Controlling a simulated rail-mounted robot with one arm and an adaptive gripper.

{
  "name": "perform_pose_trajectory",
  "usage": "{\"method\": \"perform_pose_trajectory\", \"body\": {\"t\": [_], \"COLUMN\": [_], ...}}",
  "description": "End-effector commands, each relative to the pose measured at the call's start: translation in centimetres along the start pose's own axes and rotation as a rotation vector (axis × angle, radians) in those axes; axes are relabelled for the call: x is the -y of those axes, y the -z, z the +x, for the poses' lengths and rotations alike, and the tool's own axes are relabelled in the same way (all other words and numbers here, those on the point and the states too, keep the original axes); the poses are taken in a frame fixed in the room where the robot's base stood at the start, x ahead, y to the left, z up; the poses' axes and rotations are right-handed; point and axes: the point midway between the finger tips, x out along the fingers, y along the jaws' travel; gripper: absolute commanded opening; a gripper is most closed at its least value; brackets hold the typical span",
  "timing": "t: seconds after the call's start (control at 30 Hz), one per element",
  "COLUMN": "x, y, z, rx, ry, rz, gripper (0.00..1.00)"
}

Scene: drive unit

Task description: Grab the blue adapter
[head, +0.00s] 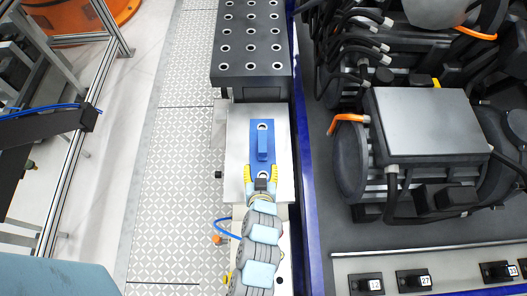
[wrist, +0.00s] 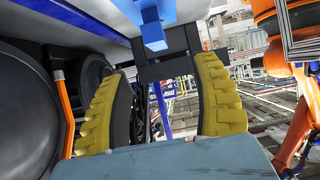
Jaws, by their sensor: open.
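The blue adapter (head: 262,138) lies on a light metal plate (head: 236,140) in the head view. It is a flat blue piece with a raised block in its middle and a hole near its far end. My gripper (head: 261,174) is at the adapter's near end, with yellow fingers apart on either side of it. In the wrist view a blue part (wrist: 153,30), likely the adapter, shows at the top centre, beyond the open yellow fingers (wrist: 165,95). Nothing shows between the fingertips. The adapter's near end is partly hidden by my gripper in the head view.
A dark block with rows of holes (head: 251,45) stands just beyond the plate. A blue rail edge (head: 305,150) runs along the right, with the drive unit (head: 425,125) and its cables past it. Patterned floor (head: 165,190) lies to the left.

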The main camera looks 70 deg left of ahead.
Motion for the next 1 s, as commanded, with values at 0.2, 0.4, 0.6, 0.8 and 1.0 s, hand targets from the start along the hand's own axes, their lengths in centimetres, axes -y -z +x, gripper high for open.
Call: {"method": "perform_pose_trajectory", "body": {"t": [0.2, 0.4, 0.6, 0.8, 1.0], "x": [0.0, 0.0, 0.0, -0.1, -0.1], "y": [-0.4, -0.4, -0.1, 0.1, 0.0], "z": [2.5, 4.4, 6.4, 8.8, 10.0], "rx": [-0.004, -0.003, 0.000, -0.002, -0.002], "ry": [0.001, 0.000, 0.003, 0.001, 0.000], "rz": [0.000, 0.000, 0.004, 0.002, 0.003], "gripper": [0.63, 0.63, 0.63, 0.63, 0.63]}}
